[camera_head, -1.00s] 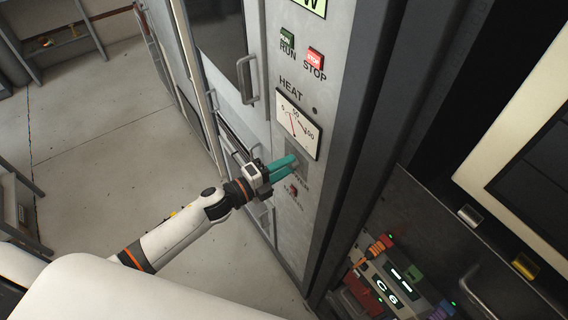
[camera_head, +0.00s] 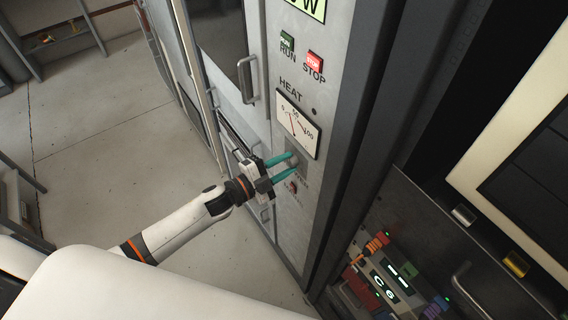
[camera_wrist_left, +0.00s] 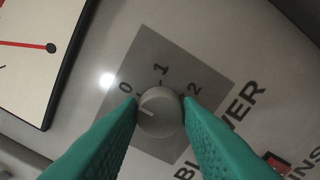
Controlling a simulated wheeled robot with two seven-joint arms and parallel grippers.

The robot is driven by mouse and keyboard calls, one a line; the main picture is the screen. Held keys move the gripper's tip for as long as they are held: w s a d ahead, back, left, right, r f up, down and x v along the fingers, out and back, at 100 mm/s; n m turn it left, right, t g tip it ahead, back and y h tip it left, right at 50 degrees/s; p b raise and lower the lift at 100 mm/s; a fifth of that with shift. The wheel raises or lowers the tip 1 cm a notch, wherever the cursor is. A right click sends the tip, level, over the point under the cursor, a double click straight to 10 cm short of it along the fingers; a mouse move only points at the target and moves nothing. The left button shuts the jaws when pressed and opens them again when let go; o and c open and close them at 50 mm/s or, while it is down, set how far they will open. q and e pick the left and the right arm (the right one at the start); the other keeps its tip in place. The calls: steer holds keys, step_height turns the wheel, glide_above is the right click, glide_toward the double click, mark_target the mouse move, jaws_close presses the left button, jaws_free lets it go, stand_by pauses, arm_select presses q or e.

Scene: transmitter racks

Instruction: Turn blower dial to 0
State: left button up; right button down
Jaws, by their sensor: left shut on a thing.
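The blower dial (camera_wrist_left: 161,112) is a round grey knob on a dark grey square plate marked 0, 1 and 2. A light pointer line on it points left in the left wrist view, toward the 0 side; I cannot tell if it lines up exactly with the 0 mark. My left gripper (camera_head: 291,163) has two teal fingers. In the left wrist view the gripper (camera_wrist_left: 161,108) is shut on the dial, one fingertip at each side. In the head view the fingers partly hide the dial and its plate. My right gripper is not in view.
Above the dial on the grey panel are the HEAT meter (camera_head: 298,123), a green RUN button (camera_head: 287,40) and a red STOP button (camera_head: 315,62). A small red part (camera_head: 293,187) sits below the dial. A door handle (camera_head: 247,80) is at the left.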

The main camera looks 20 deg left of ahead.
arm_select(q)
steer(key=shift+f, duration=0.1)
steer(key=o, duration=1)
steer(key=shift+c, duration=0.2)
steer(key=b+v, duration=0.4)
steer(key=v, duration=0.8)
steer(key=shift+a, duration=0.1)
